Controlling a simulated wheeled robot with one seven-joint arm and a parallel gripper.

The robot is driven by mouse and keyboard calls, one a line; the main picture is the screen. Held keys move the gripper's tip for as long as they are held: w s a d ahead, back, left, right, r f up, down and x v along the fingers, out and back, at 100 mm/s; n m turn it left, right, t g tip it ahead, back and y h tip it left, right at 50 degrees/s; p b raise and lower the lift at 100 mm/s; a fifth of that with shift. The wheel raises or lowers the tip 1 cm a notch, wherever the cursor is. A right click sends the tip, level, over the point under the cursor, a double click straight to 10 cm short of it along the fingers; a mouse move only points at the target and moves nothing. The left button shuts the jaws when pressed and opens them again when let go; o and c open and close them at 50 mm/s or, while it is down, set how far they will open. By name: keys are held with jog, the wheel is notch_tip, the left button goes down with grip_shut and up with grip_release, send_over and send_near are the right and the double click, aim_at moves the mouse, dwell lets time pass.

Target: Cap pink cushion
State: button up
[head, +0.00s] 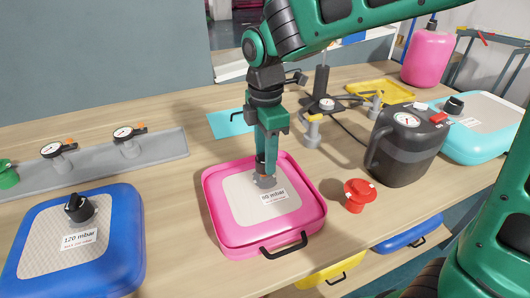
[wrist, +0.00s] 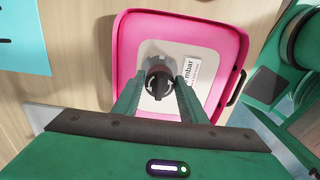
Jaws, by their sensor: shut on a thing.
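The pink cushion (head: 228,237) lies flat on the table in the middle, with a grey top panel and a label ending in "mbar". It fills much of the wrist view (wrist: 236,52). A grey valve (head: 264,181) stands on its panel; part of it shows behind the cap in the wrist view. My gripper (head: 265,160) points straight down over this valve. Its fingers (wrist: 158,92) are shut on a dark cap (wrist: 158,84) with light marks on its top. The cap is in line with the valve; I cannot tell whether it is seated on it.
A blue cushion (head: 120,250) with a black cap is at left, near a grey tray (head: 95,160) with gauges. A red knob-like piece (head: 357,196) and a dark gauge canister (head: 402,150) stand at right. A turquoise cushion (head: 478,146) lies beyond. A turquoise sheet (head: 226,124) lies behind.

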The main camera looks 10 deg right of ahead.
jog(key=shift+f, duration=1.85)
jog(key=n, duration=0.4)
jog(key=shift+w+n, duration=0.1)
jog(key=shift+n, duration=0.5)
jog(key=shift+n, duration=1.1)
jog(key=n, duration=0.3)
jog(key=n, duration=0.4)
jog(key=shift+a+n, duration=0.1)
jog(key=shift+n, duration=0.2)
